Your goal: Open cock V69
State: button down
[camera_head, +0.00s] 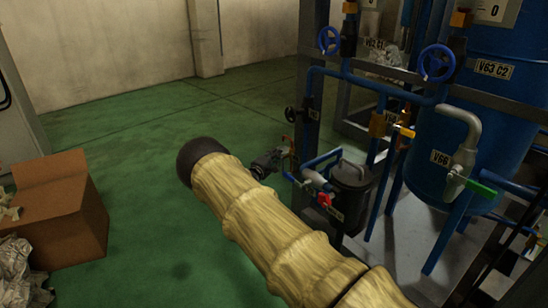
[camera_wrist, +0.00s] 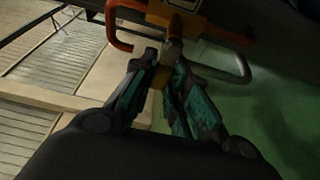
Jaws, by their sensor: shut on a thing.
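In the wrist view, my gripper (camera_wrist: 167,62) has its two fingers closed around a small greyish-yellow lever end (camera_wrist: 172,48). The lever joins an orange-yellow valve body (camera_wrist: 185,18). A V69 tag cannot be read in either view, so I cannot confirm which cock this is. In the head view, my gripper (camera_head: 266,163) is at the left edge of the pipework, beside a dark fitting, and its fingertips are too small to make out. A red-handled cock (camera_head: 324,199) is to its lower right, near a dark canister (camera_head: 351,195).
Blue pipes, blue handwheels (camera_head: 437,63) and a blue tank (camera_head: 470,125) marked V63 C2 stand to the right. A green-handled cock (camera_head: 480,188) is labelled V66. A cardboard box (camera_head: 55,215) stands on the left. The green floor (camera_head: 150,130) between is clear.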

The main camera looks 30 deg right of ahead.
jog(key=shift+a, duration=0.1)
jog(key=shift+r+m, duration=0.1)
jog(key=shift+m, duration=0.2)
jog(key=shift+s+d+r+m+g+h+b, duration=0.15)
jog(key=shift+s+r+m+g+h+b, duration=0.65)
jog(key=shift+m, duration=2.85)
jog(key=shift+s+d+r+m+g+h+b, duration=0.15)
jog(key=shift+s+r+m+g+h+b, duration=0.7)
jog(key=shift+m, duration=2.75)
jog(key=shift+s+d+r+m+g+h+b, duration=0.2)
jog(key=shift+m+g+h+b, duration=1.1)
jog(key=shift+m, duration=2.35)
jog(key=shift+g+h+p, duration=0.35)
